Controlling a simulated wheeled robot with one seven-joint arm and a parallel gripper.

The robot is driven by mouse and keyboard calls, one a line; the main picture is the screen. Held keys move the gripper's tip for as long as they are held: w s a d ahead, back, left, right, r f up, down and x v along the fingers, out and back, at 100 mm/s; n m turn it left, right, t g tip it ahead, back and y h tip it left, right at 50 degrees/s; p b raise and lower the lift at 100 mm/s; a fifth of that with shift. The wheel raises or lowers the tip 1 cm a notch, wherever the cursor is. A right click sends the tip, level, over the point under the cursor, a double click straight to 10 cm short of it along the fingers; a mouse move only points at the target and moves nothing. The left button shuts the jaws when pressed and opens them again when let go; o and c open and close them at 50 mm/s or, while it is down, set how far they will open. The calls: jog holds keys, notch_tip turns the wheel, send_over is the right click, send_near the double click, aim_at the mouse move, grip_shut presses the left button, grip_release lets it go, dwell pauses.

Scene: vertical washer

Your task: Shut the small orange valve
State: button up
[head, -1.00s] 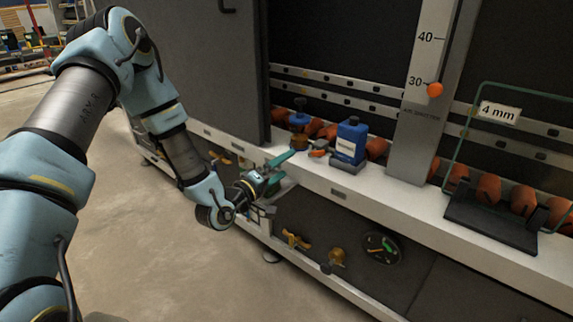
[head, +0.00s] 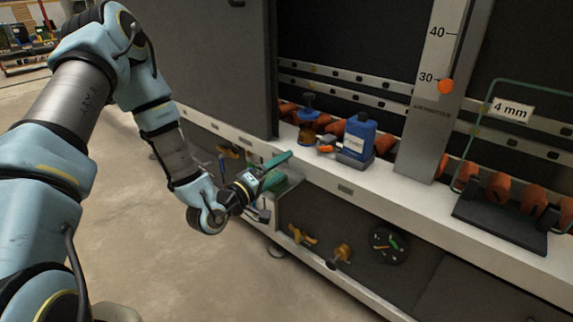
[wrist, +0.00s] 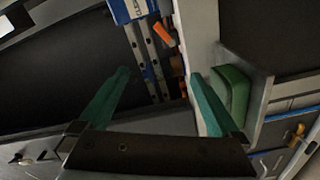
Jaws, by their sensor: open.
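The small orange valve handle (head: 326,149) sits on the left side of a blue box-like unit (head: 360,135) on the white ledge. In the wrist view the orange handle (wrist: 165,35) shows near the top centre, beyond the fingertips, beside the blue unit (wrist: 128,10). My gripper (head: 280,168) has green fingers and is at the ledge's front edge, left of and nearer than the handle. In the wrist view my gripper (wrist: 160,78) is open with nothing between its fingers. It is apart from the handle.
A blue-capped brass fitting (head: 307,120) stands left of the blue unit. A grey scale post (head: 432,110) with an orange knob (head: 446,86) rises to the right. Yellow valves (head: 301,236) and a round gauge (head: 388,243) are below the ledge (head: 400,190). A dark panel stands behind.

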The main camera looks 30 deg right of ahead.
jog(key=v, duration=0.7)
jog(key=shift+a, duration=0.25)
jog(key=shift+s, duration=0.1)
